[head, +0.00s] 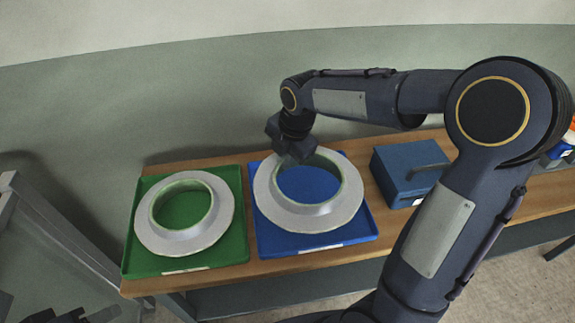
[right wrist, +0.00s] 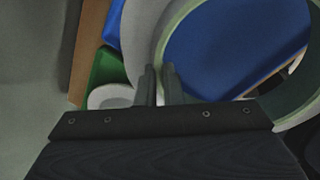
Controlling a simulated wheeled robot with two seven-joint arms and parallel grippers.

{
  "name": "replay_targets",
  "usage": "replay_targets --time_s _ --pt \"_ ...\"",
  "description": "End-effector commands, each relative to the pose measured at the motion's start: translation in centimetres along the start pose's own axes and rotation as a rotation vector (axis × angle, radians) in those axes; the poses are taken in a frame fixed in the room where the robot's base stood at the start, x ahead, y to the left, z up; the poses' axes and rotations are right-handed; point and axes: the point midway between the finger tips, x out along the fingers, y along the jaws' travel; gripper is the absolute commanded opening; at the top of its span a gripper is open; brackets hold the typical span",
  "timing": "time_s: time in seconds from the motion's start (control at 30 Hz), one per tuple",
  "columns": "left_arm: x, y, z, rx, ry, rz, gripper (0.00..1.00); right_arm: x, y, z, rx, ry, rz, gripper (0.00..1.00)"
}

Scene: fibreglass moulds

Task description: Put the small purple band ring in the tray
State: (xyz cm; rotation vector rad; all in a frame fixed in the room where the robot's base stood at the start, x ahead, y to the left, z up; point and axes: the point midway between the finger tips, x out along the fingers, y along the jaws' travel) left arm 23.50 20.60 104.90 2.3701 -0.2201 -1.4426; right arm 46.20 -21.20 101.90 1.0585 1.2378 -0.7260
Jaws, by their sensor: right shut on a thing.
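My right gripper (head: 298,157) is shut on the back wall of a pale grey flanged ring (head: 265,196) with a greenish rim. In the right wrist view, the fingers (right wrist: 160,80) pinch the wall of this ring (right wrist: 142,40). The ring is over the blue tray (head: 350,230); tray edge and wood show through its opening, so it appears raised. A second, similar pale ring (head: 155,240) lies in the green tray (head: 135,262). I see no clear purple band on either ring. A dark part at the lower left (head: 85,317) may be my left gripper; its fingers are unclear.
A blue box with a handle (head: 390,182) stands right of the blue tray on the wooden table (head: 350,255). Coloured items (head: 562,148) are at the far right, partly behind my arm. The wall (head: 130,110) is close behind the table.

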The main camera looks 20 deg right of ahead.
Motion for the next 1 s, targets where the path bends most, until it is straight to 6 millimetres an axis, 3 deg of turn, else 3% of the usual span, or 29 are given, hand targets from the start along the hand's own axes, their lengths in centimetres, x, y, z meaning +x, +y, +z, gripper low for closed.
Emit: replay_targets --time_s 0.2,0.4,0.6,1.0 --pt "-0.5 0.2 -0.2 0.0 0.0 0.0 0.46 3.8 0.8 2.2 0.0 0.001 -0.005 0.0" --pt "-0.6 0.3 -0.3 0.0 0.0 0.0 0.46 5.2 1.1 3.1 0.001 0.001 -0.004 0.0" --pt "-0.7 0.3 -0.4 0.0 0.0 0.0 0.46 7.8 0.6 3.2 -0.001 0.002 -0.004 0.0" --pt "-0.5 0.2 -0.3 0.0 0.0 0.0 0.46 8.6 0.4 3.2 0.0 0.001 -0.002 0.0"
